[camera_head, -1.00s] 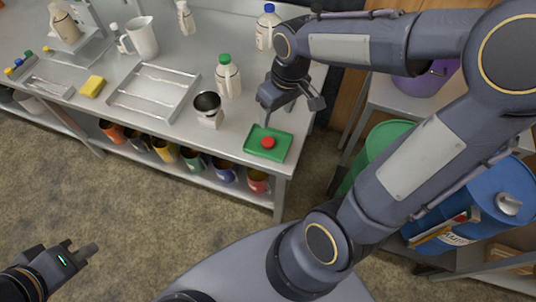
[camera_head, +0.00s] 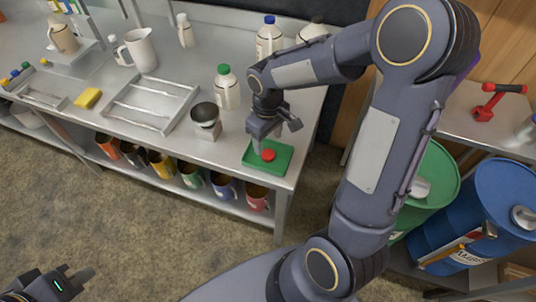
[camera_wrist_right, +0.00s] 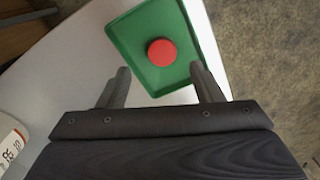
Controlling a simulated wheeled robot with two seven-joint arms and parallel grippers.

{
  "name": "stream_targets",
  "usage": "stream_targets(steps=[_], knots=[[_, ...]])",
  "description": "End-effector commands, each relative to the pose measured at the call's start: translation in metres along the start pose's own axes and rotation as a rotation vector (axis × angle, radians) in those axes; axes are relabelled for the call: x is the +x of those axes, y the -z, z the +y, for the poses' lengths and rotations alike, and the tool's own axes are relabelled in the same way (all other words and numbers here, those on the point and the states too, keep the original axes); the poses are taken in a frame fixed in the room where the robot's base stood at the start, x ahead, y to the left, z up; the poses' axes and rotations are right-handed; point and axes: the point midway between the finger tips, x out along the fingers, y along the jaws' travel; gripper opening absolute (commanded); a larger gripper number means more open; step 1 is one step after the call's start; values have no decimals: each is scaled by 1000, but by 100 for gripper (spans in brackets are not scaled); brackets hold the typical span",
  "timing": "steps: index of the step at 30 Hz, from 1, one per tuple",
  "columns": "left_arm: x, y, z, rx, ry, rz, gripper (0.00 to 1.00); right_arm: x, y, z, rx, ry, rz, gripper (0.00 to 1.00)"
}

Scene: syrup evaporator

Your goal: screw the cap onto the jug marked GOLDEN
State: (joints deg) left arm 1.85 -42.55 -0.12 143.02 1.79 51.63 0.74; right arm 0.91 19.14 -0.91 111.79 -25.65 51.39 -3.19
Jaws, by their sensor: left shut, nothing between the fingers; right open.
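A red cap (camera_head: 268,155) lies on a small green tray (camera_head: 281,166) near the bench's front right corner. My right gripper (camera_head: 275,139) is open just above the tray. In the right wrist view the cap (camera_wrist_right: 162,52) shows beyond the open fingertips (camera_wrist_right: 160,70), with nothing between them. My left gripper (camera_head: 84,274) is shut and empty over the floor at lower left. Jugs on the bench include one with a green cap (camera_head: 227,90), one with a blue cap (camera_head: 268,40), and one partly hidden behind my right arm (camera_head: 312,30). I cannot read GOLDEN on any of them.
A metal cup on a stand (camera_head: 206,121), a divided tray (camera_head: 150,97), a yellow sponge (camera_head: 88,98) and a white pitcher (camera_head: 141,50) stand on the bench. Several coloured mugs fill the lower shelf. Green (camera_head: 437,180) and blue (camera_head: 505,195) drums stand at right.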

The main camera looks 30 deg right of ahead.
Motion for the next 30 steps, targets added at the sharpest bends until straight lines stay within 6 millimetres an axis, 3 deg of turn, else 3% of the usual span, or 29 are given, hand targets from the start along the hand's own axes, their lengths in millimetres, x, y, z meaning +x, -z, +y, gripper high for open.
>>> stream_targets(steps=[8,18,30], knots=[[1,0,0,0,0,0,0,4,0,0,0,1,-2,60],[6,-3,-3,0,0,0,0,49,2,-3,0,1,-1,60],[6,-3,-3,0,0,0,0,51,2,-3,0,0,1,60]])
